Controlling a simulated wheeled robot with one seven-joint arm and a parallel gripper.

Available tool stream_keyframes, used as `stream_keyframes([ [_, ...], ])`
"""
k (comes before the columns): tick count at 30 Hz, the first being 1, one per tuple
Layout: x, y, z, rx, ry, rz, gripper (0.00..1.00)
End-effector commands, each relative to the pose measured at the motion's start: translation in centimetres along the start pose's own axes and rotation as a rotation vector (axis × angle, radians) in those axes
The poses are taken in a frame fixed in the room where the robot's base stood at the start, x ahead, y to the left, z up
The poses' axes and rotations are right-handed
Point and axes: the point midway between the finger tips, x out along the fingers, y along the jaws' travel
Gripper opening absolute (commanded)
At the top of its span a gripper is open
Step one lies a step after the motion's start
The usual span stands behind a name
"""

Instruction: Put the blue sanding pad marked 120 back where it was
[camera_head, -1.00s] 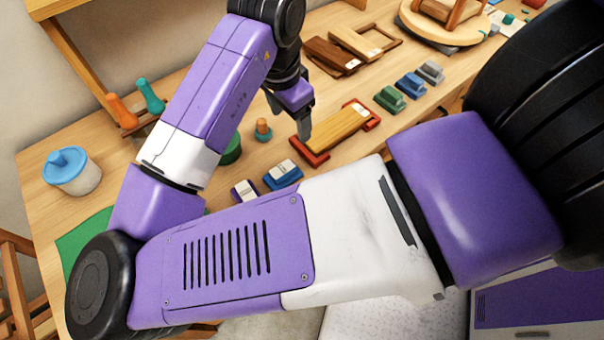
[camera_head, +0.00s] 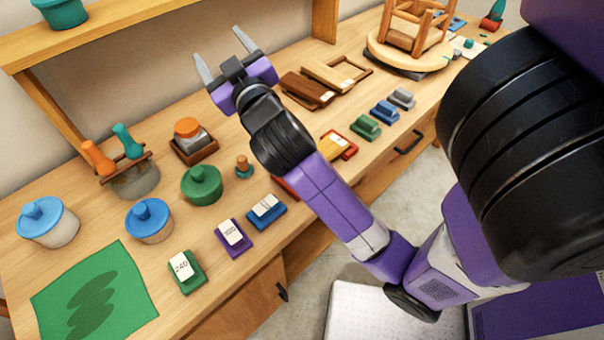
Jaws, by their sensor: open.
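A blue sanding pad (camera_head: 275,220) with a white label on top sits near the bench's front edge; its marking is too small to read. A purple pad (camera_head: 240,250) with a label and a green pad (camera_head: 195,285) labelled 240 sit to its left in the same row. Another blue block (camera_head: 385,112) stands to the right between a green block (camera_head: 365,128) and a grey block (camera_head: 403,98); no number shows on these. My gripper (camera_head: 225,57) is open and empty, fingers pointing up and away, raised above the back of the bench, apart from the pads.
A green lidded pot (camera_head: 202,186), blue-lidded pots (camera_head: 149,221), a small peg (camera_head: 243,167) and a green cloth (camera_head: 130,270) occupy the left. Wooden frames (camera_head: 335,75) and a stool (camera_head: 412,28) stand further right. A shelf (camera_head: 190,12) overhangs the back.

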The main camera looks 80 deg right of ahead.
Motion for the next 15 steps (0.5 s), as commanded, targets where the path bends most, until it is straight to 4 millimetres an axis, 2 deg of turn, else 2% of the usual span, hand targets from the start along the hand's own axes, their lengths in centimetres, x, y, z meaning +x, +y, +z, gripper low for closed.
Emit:
stream_keyframes([
  [3,-3.3,-4.0,2.1,-0.078,0.04,-0.177,0.71],
  [6,-6.9,-7.1,4.1,-0.109,0.06,-0.324,0.71],
  [11,-14.1,-10.6,7.6,-0.106,0.053,-0.544,0.71],
  [15,-21.4,-12.1,10.3,-0.052,0.011,-0.706,0.71],
])
